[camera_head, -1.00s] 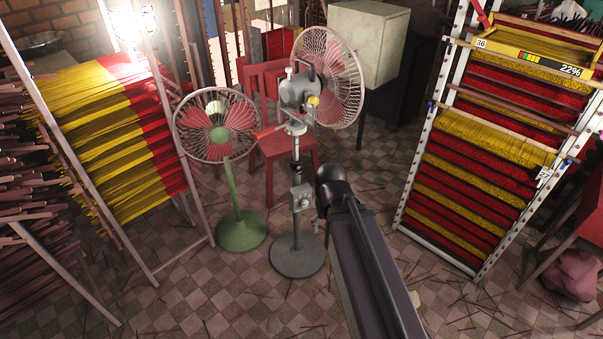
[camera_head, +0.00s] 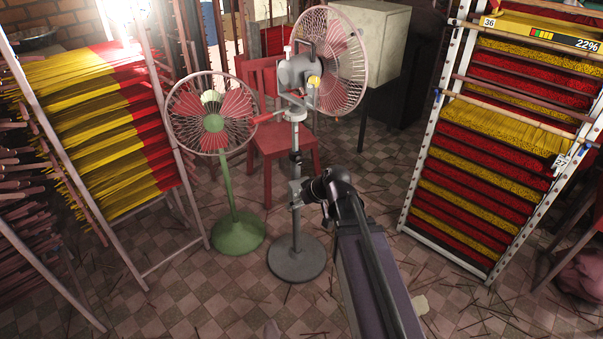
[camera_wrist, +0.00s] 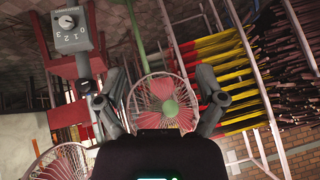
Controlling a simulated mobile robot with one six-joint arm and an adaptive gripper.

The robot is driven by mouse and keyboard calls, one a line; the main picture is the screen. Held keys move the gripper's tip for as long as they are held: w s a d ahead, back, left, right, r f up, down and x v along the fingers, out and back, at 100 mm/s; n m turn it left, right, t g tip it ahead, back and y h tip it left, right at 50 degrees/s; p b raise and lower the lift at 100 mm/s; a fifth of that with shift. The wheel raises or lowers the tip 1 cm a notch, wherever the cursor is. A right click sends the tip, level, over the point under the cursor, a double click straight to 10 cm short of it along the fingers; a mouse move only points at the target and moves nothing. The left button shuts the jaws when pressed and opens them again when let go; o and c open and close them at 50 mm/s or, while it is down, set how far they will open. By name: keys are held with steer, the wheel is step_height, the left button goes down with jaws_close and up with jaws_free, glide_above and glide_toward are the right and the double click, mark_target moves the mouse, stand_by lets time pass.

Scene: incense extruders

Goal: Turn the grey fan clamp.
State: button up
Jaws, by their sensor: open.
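The grey fan (camera_head: 298,72) stands upright on a round base behind my arm. Its clamp appears to be the dark collar with a small knob (camera_head: 296,157) on the pole, above the grey control box (camera_head: 294,192). The wrist view is upside down. There the clamp (camera_wrist: 88,87) lies left of my left-hand finger, and the control box with its 0 to 3 dial (camera_wrist: 68,22) is at upper left. My gripper (camera_wrist: 162,88) is open and empty, its fingers wide apart. In the head view my gripper (camera_head: 318,200) is just right of the pole near the control box; contact is unclear.
A green fan (camera_head: 213,122) stands close left of the grey fan. A red chair (camera_head: 282,145) is behind both. Racks of incense sticks stand left (camera_head: 95,130) and right (camera_head: 480,140). Tiled floor (camera_head: 220,300) in front is mostly clear, with scattered sticks.

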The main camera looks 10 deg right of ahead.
steer(key=w+f+n+t+y+b, duration=0.1)
steer(key=w+f+t+y+b, duration=0.15)
steer(key=w+b, duration=0.35)
steer(key=m+t+h+b, duration=0.1)
steer(key=t+h+b, duration=0.2)
steer(key=t+b, duration=1.05)
glide_toward(302, 162)
steer(key=s+d+r+g+b, duration=0.1)
steer(key=s+r+g+b, duration=0.2)
steer(key=s+g, duration=0.1)
steer(key=shift+d+r, duration=0.15)
steer(key=x, duration=1.3)
steer(key=shift+w, duration=0.35)
steer(key=c, duration=1.1)
